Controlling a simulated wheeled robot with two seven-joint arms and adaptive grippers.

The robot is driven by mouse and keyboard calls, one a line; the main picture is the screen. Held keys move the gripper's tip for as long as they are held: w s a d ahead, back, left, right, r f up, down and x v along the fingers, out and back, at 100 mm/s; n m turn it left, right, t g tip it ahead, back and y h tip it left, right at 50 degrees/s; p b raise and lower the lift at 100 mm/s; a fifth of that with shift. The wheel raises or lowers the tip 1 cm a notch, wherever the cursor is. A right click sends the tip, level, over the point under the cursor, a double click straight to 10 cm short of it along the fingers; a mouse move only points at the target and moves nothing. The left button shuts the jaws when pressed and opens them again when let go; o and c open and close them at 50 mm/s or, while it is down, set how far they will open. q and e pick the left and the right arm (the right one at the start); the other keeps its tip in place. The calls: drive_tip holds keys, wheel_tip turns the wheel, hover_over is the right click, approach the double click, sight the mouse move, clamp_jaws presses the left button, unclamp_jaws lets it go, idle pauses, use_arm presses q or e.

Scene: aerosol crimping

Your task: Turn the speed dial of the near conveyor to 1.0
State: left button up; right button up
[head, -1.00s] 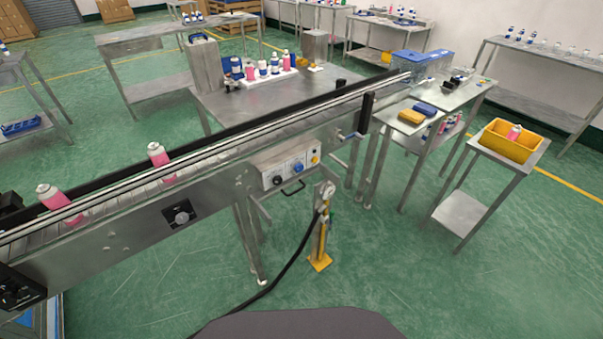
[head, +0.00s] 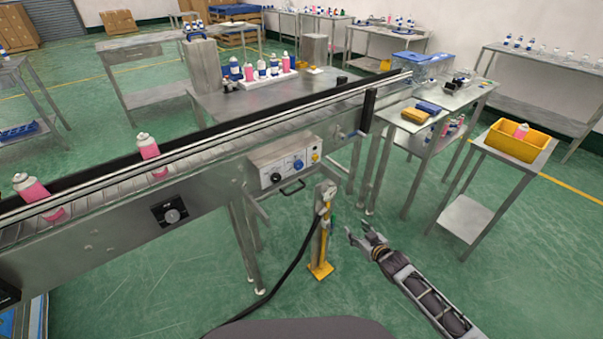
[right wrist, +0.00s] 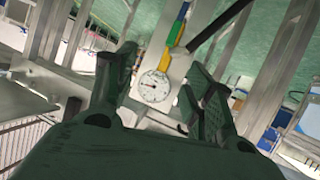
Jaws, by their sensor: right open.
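The near conveyor (head: 110,235) runs diagonally across the left of the head view. On its side is a black plate with a round grey knob (head: 171,215). The dial markings are too small to read. My right gripper (head: 360,237) is open and empty, below and to the right of the control box, apart from it. In the right wrist view its open fingers (right wrist: 165,75) frame a round white gauge (right wrist: 154,87). My left gripper is not in view.
The gauge (head: 327,190) stands on a post with a yellow foot (head: 320,270) beneath the control box, with a black hose to the floor. A small table with a yellow bin (head: 508,147) is at right.

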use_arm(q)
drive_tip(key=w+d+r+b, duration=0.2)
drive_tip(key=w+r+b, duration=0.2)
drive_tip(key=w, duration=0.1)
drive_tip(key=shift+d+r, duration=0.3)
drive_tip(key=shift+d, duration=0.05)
use_arm(e)
drive_tip(key=a+r+n+y, duration=0.1)
drive_tip(key=a+r+y, duration=0.1)
drive_tip(key=a+r, duration=0.2)
drive_tip(key=a+r+n+t+y, duration=0.1)
drive_tip(key=a+r, duration=0.3)
drive_tip(key=r, duration=0.7)
drive_tip(key=a+r+n+t+y, duration=0.1)
drive_tip(key=a+r+y, duration=0.2)
drive_tip(key=a+r, duration=0.2)
wheel_tip(320, 180, up, 3)
drive_tip(key=shift+s+r+n+y, duration=0.2)
drive_tip(key=shift+s+n+y, duration=0.1)
drive_tip(key=shift+s+y, duration=0.1)
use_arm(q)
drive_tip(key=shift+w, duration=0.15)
use_arm(e)
drive_tip(key=shift+w+a, duration=0.1)
drive_tip(key=shift+w, duration=0.1)
